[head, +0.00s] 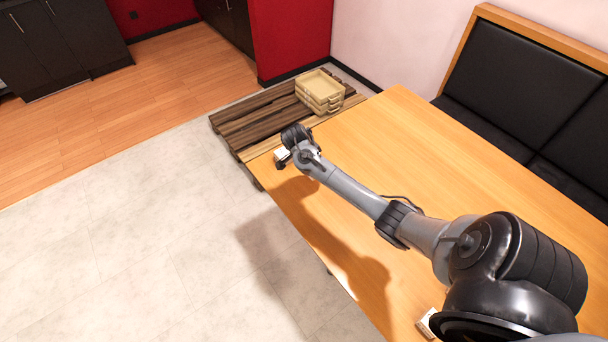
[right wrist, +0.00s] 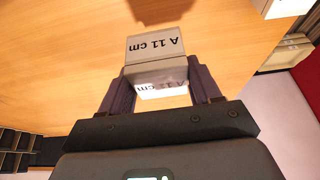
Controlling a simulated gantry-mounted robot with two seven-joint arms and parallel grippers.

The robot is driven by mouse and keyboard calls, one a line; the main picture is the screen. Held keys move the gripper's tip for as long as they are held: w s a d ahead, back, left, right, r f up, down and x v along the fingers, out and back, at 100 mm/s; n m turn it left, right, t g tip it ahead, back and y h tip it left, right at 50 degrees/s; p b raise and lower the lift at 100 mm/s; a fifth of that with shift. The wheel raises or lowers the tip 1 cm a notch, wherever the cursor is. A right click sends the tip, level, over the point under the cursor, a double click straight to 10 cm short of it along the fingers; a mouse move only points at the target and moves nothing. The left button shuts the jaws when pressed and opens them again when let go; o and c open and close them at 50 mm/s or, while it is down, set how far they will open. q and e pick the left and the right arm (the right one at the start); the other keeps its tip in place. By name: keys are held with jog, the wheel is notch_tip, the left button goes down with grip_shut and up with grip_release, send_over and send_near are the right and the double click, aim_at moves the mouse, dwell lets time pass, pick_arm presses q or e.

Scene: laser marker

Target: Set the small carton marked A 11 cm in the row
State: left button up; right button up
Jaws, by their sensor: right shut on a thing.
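The small carton marked A 11 cm (right wrist: 153,44) is pale, with its label upside down in the right wrist view. It sits between the two dark fingers of my right gripper (right wrist: 162,88), which is shut on it. In the head view the white carton (head: 282,155) shows at the end of my right arm, over the far left corner of the table, partly covered by the gripper (head: 284,160). I cannot tell whether its base touches the table. My left gripper is in neither view.
The wooden table (head: 410,150) is largely clear. A stack of beige trays (head: 320,88) stands on dark slats (head: 255,122) beyond its far end. A white object (head: 426,322) lies near the front edge, partly behind my arm. A black padded bench (head: 510,80) borders the right.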

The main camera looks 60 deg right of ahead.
jog(key=w+f, duration=0.1)
jog(key=w+f+b, duration=0.1)
jog(key=w, duration=0.1)
jog(key=w+f, duration=0.1)
jog(key=w, duration=0.1)
jog(key=shift+a, duration=0.35)
jog(key=shift+f+b, duration=0.7)
jog(key=shift+f, duration=1.3)
jog(key=shift+f, duration=0.15)
jog(key=o, duration=1.1)
